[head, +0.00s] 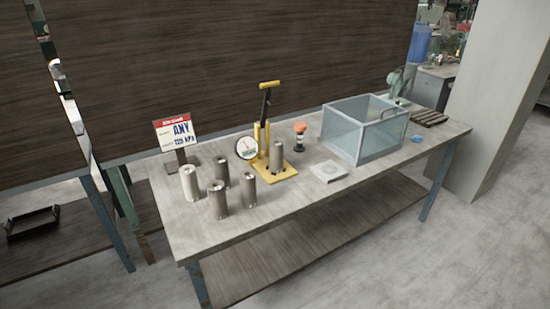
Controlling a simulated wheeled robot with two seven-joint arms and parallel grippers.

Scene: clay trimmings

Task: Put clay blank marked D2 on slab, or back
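Several upright grey-brown cylinders, which look like the clay blanks, stand at the left of the table: a paler one (189,184), a front one (218,201), a back one (221,174) and a right one (248,190). Another cylinder (277,158) stands on the yellow base of a lever device (264,140) with a round dial. No D2 mark is readable on any of them. A flat pale square piece (328,171), possibly the slab, lies empty near the front edge. Neither of my grippers is in view.
The grey table (290,205) also bears a red-headed sign (174,132), an orange-topped item (300,135), a clear-walled box (365,128) and a dark slatted rack (421,116). A small blue item (417,138) lies right of the box.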

